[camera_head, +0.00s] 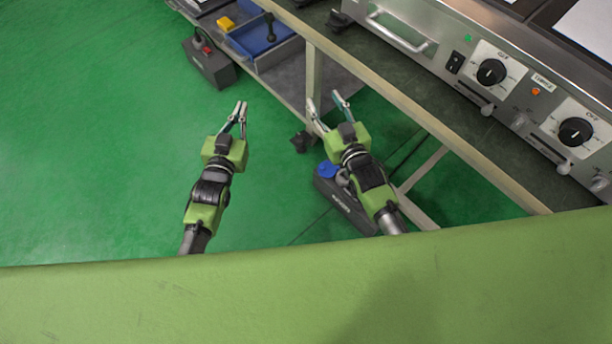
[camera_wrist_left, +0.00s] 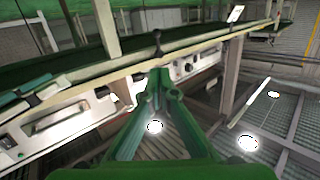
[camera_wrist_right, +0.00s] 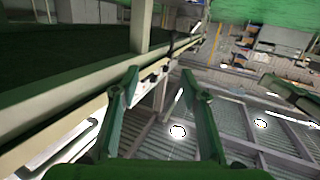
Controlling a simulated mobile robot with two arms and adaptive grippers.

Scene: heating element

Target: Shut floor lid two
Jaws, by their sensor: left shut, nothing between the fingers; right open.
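No floor lid can be told for certain in any view. In the head view thin dark seams run across the green floor (camera_head: 90,130), one passing by a dark grey box (camera_head: 345,205) with a blue part on top. My left gripper (camera_head: 240,106) is shut and empty above the floor; its fingers also meet in the left wrist view (camera_wrist_left: 158,75). My right gripper (camera_head: 325,99) is open and empty, near the bench frame and beyond the dark box in the picture. Its parted fingers show in the right wrist view (camera_wrist_right: 160,76). My right arm hides part of the floor and box.
A metal bench (camera_head: 310,75) with a lower shelf runs along the right, under a control panel with black knobs (camera_head: 491,72). A blue tray (camera_head: 262,42) lies on the shelf. A grey box with a red button (camera_head: 208,62) is beside it. The floor at left is clear.

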